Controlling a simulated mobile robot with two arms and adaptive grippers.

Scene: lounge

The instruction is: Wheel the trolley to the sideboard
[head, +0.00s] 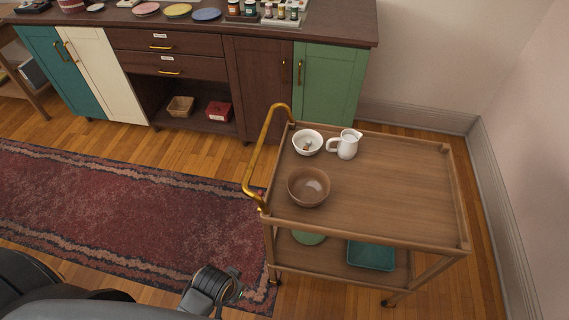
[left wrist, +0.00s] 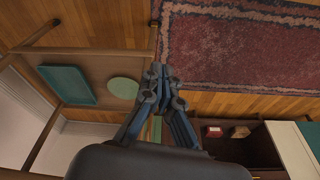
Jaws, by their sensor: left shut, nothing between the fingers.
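The wooden two-tier trolley (head: 400,195) stands near the right wall, in front of and to the right of the sideboard's right end. Its curved gold handle (head: 262,150) is on its left end. The dark brown sideboard (head: 200,75) runs along the back wall, with teal, cream and green doors. My left gripper (head: 236,283) is low at bottom centre, left of the trolley's near left leg and apart from the handle. In the left wrist view its fingers (left wrist: 160,78) are shut and empty, with the trolley's lower shelf (left wrist: 83,60) beyond. My right gripper is not in view.
A white bowl (head: 307,142), white jug (head: 347,144) and brown bowl (head: 309,187) stand on the trolley top. A teal tray (head: 371,255) and green dish (head: 309,238) are below. A red rug (head: 120,205) covers the floor left. The right wall (head: 530,150) is close.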

